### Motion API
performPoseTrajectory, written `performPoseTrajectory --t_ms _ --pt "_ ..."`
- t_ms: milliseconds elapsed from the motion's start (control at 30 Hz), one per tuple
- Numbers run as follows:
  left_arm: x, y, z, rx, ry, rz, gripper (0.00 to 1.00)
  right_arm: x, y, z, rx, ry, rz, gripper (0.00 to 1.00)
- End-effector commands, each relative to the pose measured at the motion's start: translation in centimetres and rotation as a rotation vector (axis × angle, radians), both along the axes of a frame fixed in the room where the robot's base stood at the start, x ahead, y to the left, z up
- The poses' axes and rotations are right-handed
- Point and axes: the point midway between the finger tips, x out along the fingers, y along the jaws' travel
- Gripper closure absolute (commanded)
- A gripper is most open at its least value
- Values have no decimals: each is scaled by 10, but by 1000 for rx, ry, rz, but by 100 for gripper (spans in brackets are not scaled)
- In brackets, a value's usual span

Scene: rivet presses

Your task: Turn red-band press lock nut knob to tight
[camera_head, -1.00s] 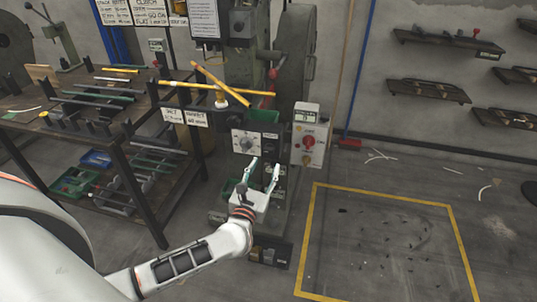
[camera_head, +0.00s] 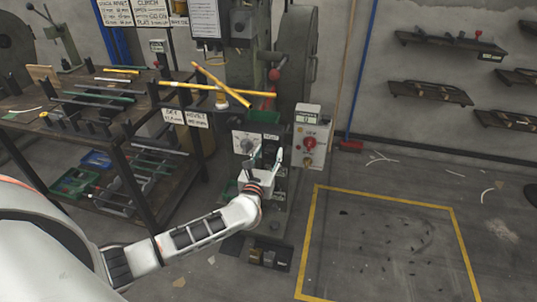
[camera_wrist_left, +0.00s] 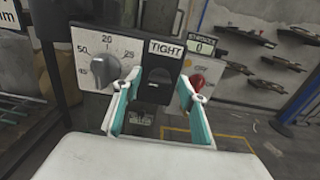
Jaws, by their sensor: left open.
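The press (camera_head: 240,60) stands behind my left gripper, with a grey dial panel (camera_head: 247,133) on its front. In the left wrist view, a black knob (camera_wrist_left: 157,84) sits on a dark plate under a label reading TIGHT (camera_wrist_left: 165,48). The grey numbered dial (camera_wrist_left: 104,69) is left of it. My left gripper (camera_head: 266,158) is open and empty just in front of the panel. In the left wrist view, its teal-padded fingers (camera_wrist_left: 158,88) stand either side of the black knob, apart from it as far as I can tell. I cannot make out a red band.
A box with a red button (camera_head: 309,142) stands right of the press; its red button (camera_wrist_left: 196,82) shows behind the right finger. A bench with rods (camera_head: 100,120) is at the left. Yellow-orange bars (camera_head: 220,87) cross above the panel. The yellow-outlined floor area (camera_head: 312,235) is open.

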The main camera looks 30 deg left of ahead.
Motion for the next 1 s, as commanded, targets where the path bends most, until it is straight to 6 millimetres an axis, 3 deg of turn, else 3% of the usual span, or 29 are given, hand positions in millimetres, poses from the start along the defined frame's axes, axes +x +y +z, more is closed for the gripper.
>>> performPoseTrajectory --t_ms 67,100,233,667,1000 --pt "0 0 0 0 0 0 58 0 0 0 0 0 0 60" --pt "0 0 0 0 0 0 64 0 0 0 -1 0 1 60" --pt "0 0 0 0 0 0 97 1 0 0 -1 -1 0 60" --pt "0 0 2 53 11 1 97 6 -1 6 1 -9 -1 60" --pt "0 -1 5 290 66 2 97 4 2 19 17 -9 -4 60"
